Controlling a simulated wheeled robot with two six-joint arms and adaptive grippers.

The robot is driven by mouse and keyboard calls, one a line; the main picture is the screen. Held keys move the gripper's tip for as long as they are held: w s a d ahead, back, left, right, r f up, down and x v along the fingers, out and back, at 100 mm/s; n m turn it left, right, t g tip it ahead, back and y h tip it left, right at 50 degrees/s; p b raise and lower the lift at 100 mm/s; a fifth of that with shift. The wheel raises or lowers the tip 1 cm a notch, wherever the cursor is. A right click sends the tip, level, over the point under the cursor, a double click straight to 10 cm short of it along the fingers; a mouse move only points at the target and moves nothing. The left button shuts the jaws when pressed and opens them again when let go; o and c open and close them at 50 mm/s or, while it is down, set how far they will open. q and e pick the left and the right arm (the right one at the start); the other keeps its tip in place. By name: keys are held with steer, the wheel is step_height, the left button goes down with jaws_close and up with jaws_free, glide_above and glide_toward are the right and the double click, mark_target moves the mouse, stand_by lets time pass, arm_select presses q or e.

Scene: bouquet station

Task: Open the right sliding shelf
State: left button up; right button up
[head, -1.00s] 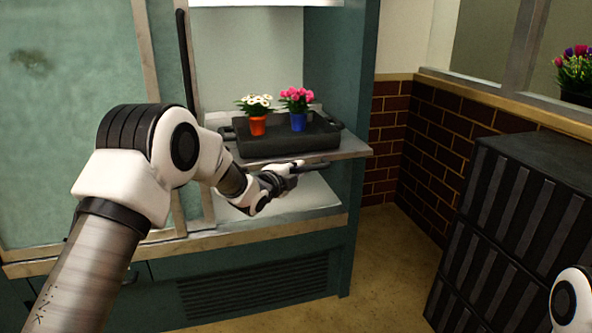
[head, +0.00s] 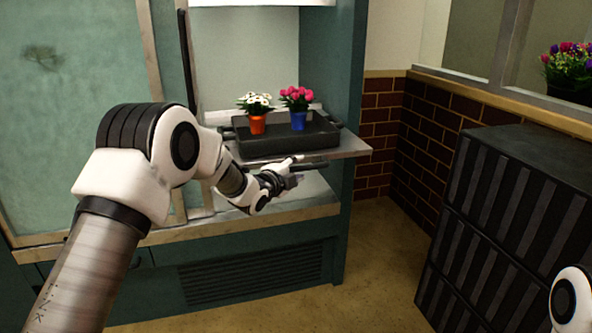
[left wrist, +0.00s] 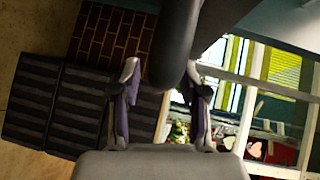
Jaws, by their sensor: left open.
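The right sliding shelf (head: 352,147) is a thin light board in the cabinet. It stands partly out, its front edge past the cabinet's right post. A dark handle bar (head: 310,166) runs under its front. My left gripper (head: 288,175) is at this bar, below the shelf. In the left wrist view my left gripper (left wrist: 160,95) has its two fingers apart, with a thick dark bar (left wrist: 178,45) passing between them. I cannot tell whether the fingers touch it. My right gripper is out of view; only a part of my right arm shows at the right edge.
A black tray (head: 285,146) on the shelf carries a white-flowered orange pot (head: 257,124) and a pink-flowered blue pot (head: 298,120), both upright. Black crates (head: 510,210) are stacked at the right. The floor (head: 375,260) between cabinet and crates is clear.

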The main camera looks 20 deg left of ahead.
arm_select(q)
steer(key=v, duration=1.2)
